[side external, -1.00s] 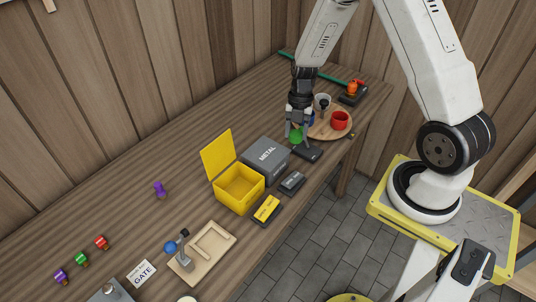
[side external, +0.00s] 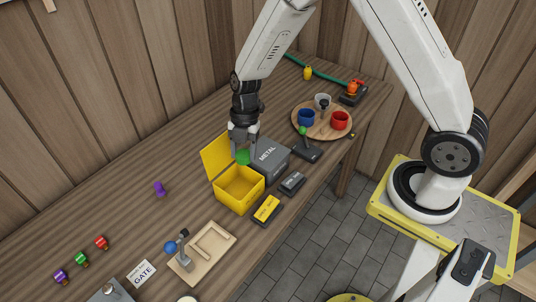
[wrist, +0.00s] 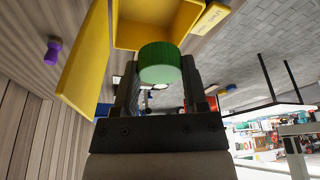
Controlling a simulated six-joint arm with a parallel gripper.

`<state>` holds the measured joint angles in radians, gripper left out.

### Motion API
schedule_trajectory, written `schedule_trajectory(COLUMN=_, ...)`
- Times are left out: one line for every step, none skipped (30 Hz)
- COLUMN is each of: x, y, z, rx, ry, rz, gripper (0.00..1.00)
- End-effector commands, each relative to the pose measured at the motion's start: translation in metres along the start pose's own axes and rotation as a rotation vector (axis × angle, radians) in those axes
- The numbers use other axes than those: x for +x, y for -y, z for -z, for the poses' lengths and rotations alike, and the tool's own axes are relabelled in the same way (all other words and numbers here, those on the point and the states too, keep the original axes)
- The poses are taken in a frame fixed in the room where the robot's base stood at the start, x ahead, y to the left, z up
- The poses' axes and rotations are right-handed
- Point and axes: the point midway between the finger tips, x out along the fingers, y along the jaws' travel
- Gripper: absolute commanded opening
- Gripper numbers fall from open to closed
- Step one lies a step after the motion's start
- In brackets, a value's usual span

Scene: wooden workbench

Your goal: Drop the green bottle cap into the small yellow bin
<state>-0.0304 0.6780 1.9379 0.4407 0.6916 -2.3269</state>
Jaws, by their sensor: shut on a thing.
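The green bottle cap (side external: 243,157) is held between the fingers of my gripper (side external: 243,146), which is shut on it. In the wrist view the green cap (wrist: 160,62) sits at the fingertips with the yellow bin (wrist: 128,38) just beyond it. The small yellow bin (side external: 240,198) stands on the bench with its lid (side external: 216,155) raised at the back. In the side view the cap appears above the bin's back right edge, near the lid. Its exact height over the opening is hard to tell.
A grey METAL box (side external: 269,160) stands right beside the bin. A yellow-topped block (side external: 266,209) and dark blocks lie in front. A round wooden tray (side external: 318,131) with cups is farther right. A purple piece (side external: 160,188) stands left, with bare bench around it.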

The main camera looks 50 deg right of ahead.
Motion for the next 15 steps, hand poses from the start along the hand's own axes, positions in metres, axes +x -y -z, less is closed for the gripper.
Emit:
schedule_trajectory(x=0.0003, y=-0.0021, z=0.0040, rx=-0.001, ry=0.000, rz=0.000, gripper=0.02)
schedule_trajectory(x=0.0005, y=-0.0028, z=0.0054, rx=-0.001, ry=-0.001, rz=0.000, gripper=0.02)
schedule_trajectory(x=0.0006, y=-0.0034, z=0.0067, rx=0.000, ry=-0.001, rz=0.000, gripper=0.02)
schedule_trajectory(x=0.0007, y=-0.0037, z=0.0073, rx=0.000, ry=-0.001, rz=0.000, gripper=0.02)
schedule_trajectory(x=0.0007, y=-0.0038, z=0.0076, rx=0.000, ry=-0.001, rz=0.000, gripper=0.02)
schedule_trajectory(x=0.0007, y=-0.0039, z=0.0077, rx=0.001, ry=-0.001, rz=-0.001, gripper=0.02)
schedule_trajectory(x=0.0008, y=-0.0039, z=0.0076, rx=0.001, ry=-0.001, rz=-0.001, gripper=0.02)
schedule_trajectory(x=0.0009, y=-0.0039, z=0.0075, rx=0.001, ry=-0.001, rz=-0.001, gripper=0.02)
schedule_trajectory(x=0.0012, y=-0.0038, z=0.0073, rx=0.001, ry=-0.001, rz=-0.001, gripper=0.02)
schedule_trajectory(x=0.0017, y=-0.0038, z=0.0071, rx=0.001, ry=-0.001, rz=0.000, gripper=0.02)
schedule_trajectory(x=0.0022, y=-0.0038, z=0.0069, rx=0.001, ry=-0.002, rz=0.000, gripper=0.02)
schedule_trajectory(x=0.0032, y=-0.0038, z=0.0065, rx=0.001, ry=-0.002, rz=0.000, gripper=0.02)
schedule_trajectory(x=0.0042, y=-0.0037, z=0.0062, rx=0.002, ry=-0.002, rz=0.000, gripper=0.02)
schedule_trajectory(x=0.0054, y=-0.0037, z=0.0058, rx=0.002, ry=-0.002, rz=0.000, gripper=0.02)
schedule_trajectory(x=0.0073, y=-0.0036, z=0.0052, rx=0.002, ry=-0.002, rz=0.001, gripper=0.02)
